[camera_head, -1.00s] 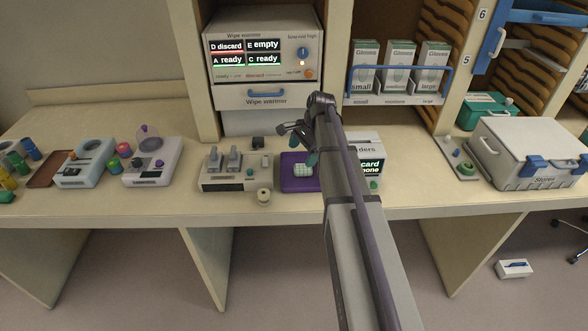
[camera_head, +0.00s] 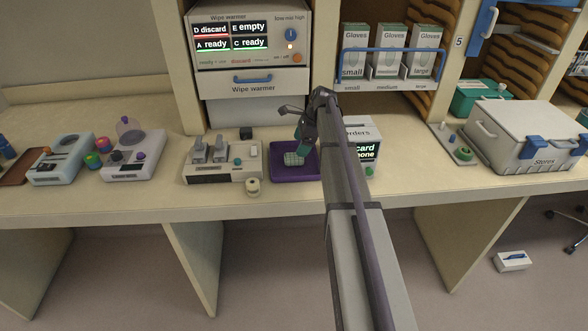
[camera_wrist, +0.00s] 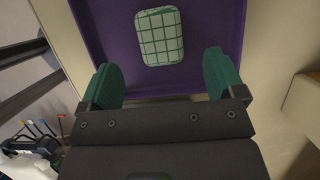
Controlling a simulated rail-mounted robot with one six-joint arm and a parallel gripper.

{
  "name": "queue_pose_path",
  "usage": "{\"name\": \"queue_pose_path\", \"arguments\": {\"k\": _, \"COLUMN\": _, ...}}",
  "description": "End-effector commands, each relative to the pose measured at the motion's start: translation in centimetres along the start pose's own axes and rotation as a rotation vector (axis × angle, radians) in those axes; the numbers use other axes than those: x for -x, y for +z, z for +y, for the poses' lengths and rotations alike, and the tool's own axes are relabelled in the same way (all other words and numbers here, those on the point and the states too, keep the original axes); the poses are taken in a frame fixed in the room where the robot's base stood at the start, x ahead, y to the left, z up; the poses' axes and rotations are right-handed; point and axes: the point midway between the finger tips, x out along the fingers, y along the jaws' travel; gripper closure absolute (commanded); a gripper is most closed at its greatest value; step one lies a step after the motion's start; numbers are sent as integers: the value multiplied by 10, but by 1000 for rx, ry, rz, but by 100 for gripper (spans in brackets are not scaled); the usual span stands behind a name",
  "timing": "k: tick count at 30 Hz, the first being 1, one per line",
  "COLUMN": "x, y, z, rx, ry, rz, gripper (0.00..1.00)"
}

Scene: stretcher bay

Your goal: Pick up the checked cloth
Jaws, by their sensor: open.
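The checked cloth (camera_head: 293,159) is a small pale green folded pad with dark green grid lines. It lies on a purple tray (camera_head: 284,174) on the counter. In the wrist view the cloth (camera_wrist: 160,37) lies on the tray (camera_wrist: 205,25), ahead of my gripper and roughly centred between the fingers. My gripper (camera_wrist: 165,78) has two green fingers, spread wide with nothing between them. In the head view my gripper (camera_head: 304,142) is above the tray, close to the cloth. I cannot tell the exact height.
A grey device with levers (camera_head: 222,160) stands left of the tray. A white orders box (camera_head: 362,135) stands to the right, partly behind my arm. The wipe warmer (camera_head: 253,70) is behind.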

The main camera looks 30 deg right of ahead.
Motion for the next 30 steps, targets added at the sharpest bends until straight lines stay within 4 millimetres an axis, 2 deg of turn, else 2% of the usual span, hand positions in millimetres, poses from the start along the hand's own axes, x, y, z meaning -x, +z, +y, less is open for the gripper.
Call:
{"name": "queue_pose_path", "arguments": {"k": 2, "x": -1, "y": 0, "z": 0, "rx": 0, "ry": 0, "rz": 0, "gripper": 12}}
{"name": "queue_pose_path", "arguments": {"k": 4, "x": -10, "y": -1, "z": 0, "rx": 1, "ry": 0, "rz": 0, "gripper": 12}}
{"name": "queue_pose_path", "arguments": {"k": 9, "x": -50, "y": -4, "z": 0, "rx": 1, "ry": 1, "rz": 0, "gripper": 12}}
{"name": "queue_pose_path", "arguments": {"k": 11, "x": -60, "y": -3, "z": 0, "rx": 1, "ry": 1, "rz": 0, "gripper": 12}}
{"name": "queue_pose_path", "arguments": {"k": 19, "x": -60, "y": 1, "z": 0, "rx": 0, "ry": 0, "rz": 0, "gripper": 12}}
{"name": "queue_pose_path", "arguments": {"k": 30, "x": -60, "y": 1, "z": 0, "rx": 0, "ry": 0, "rz": 0, "gripper": 47}}
